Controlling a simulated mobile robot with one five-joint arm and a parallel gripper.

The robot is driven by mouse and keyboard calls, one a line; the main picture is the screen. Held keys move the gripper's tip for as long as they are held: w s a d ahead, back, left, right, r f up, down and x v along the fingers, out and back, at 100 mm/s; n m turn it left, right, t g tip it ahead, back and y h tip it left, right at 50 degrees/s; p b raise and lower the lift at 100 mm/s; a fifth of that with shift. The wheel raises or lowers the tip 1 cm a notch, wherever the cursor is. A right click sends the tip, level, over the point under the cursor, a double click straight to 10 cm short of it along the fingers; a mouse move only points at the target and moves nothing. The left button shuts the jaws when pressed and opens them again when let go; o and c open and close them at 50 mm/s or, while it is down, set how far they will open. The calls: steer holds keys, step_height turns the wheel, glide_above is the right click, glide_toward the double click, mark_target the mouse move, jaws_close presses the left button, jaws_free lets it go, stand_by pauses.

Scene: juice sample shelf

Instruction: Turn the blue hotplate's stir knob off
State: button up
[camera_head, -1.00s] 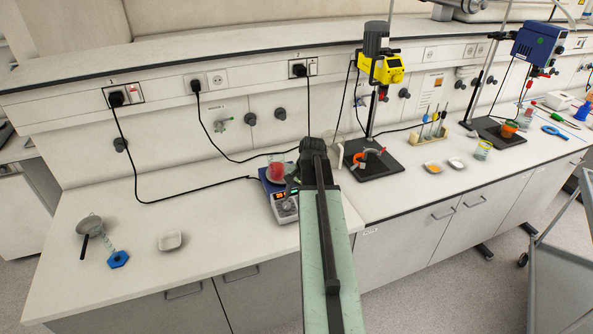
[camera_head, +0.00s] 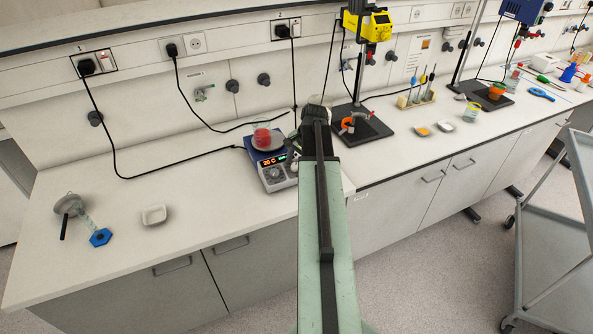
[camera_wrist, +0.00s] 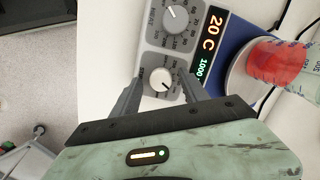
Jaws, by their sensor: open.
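The blue hotplate (camera_head: 272,176) stands on the bench just left of my arm, with a grey front panel and lit display. In the wrist view its panel (camera_wrist: 148,42) has two knobs: the upper knob (camera_wrist: 175,18) beside the orange "20 C" display (camera_wrist: 212,32), and the lower knob (camera_wrist: 160,80) beside the green "1000" display (camera_wrist: 202,72). My gripper (camera_wrist: 159,85) is open, its fingers on either side of the lower knob. I cannot tell whether they touch it.
A beaker with red liquid (camera_head: 263,137) stands on the hotplate; it also shows at the right of the wrist view (camera_wrist: 280,62). A yellow stirrer (camera_head: 368,22) on a black-based stand is to the right. A white dish (camera_head: 154,214) is left. Bench between dish and hotplate is clear.

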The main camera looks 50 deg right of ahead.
jaws_close()
steer(key=shift+d, duration=0.15)
